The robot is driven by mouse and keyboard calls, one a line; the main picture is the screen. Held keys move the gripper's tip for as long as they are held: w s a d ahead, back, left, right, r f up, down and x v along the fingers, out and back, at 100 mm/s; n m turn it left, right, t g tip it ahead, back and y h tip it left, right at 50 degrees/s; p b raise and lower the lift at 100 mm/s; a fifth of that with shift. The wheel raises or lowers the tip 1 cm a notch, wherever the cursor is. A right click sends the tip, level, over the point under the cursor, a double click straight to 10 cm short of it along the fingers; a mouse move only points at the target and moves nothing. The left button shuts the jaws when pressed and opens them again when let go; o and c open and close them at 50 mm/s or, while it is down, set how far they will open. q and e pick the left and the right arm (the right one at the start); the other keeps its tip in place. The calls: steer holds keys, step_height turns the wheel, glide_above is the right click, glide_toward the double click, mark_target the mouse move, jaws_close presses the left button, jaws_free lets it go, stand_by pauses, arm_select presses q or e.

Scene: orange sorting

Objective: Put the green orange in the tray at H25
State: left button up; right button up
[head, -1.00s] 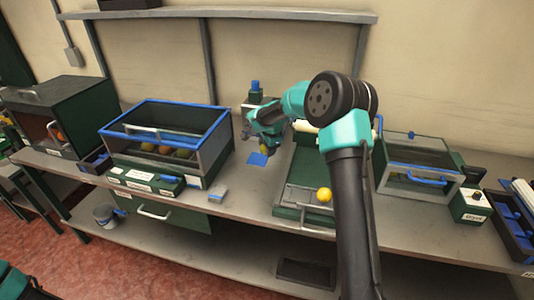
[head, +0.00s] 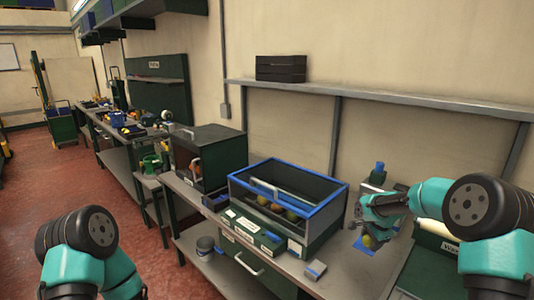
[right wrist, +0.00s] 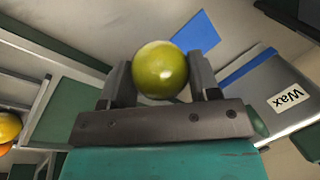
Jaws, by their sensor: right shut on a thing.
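The green orange (right wrist: 160,70) is yellow-green and sits between the two dark fingers of my right gripper (right wrist: 160,82), which is shut on it. In the head view the same green orange (head: 368,241) hangs just under the right gripper (head: 374,228), above the bench beside the blue-rimmed case. My left arm shows at the lower left of the head view, but its gripper is out of the frame. I cannot make out a tray marked H25 in these frames.
A blue-rimmed clear case (head: 330,196) with several fruits stands on the bench. A dark green box (head: 222,150) with an open front stands left of it. A blue square (right wrist: 196,34) lies on the bench, and a machine labelled Wax (right wrist: 287,98) is nearby. Another bench (head: 110,140) stands far left.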

steer(key=s+a+n+g+y, duration=0.1)
steer(key=s+a+n, duration=0.4)
steer(key=a, duration=0.4)
steer(key=s+a+n+g+y, duration=0.1)
steer(key=s+a+n, duration=0.4)
steer(key=a+n, duration=0.2)
steer(key=shift+a+r, duration=0.15)
steer(key=shift+a, duration=1.05)
steer(key=shift+d, duration=0.15)
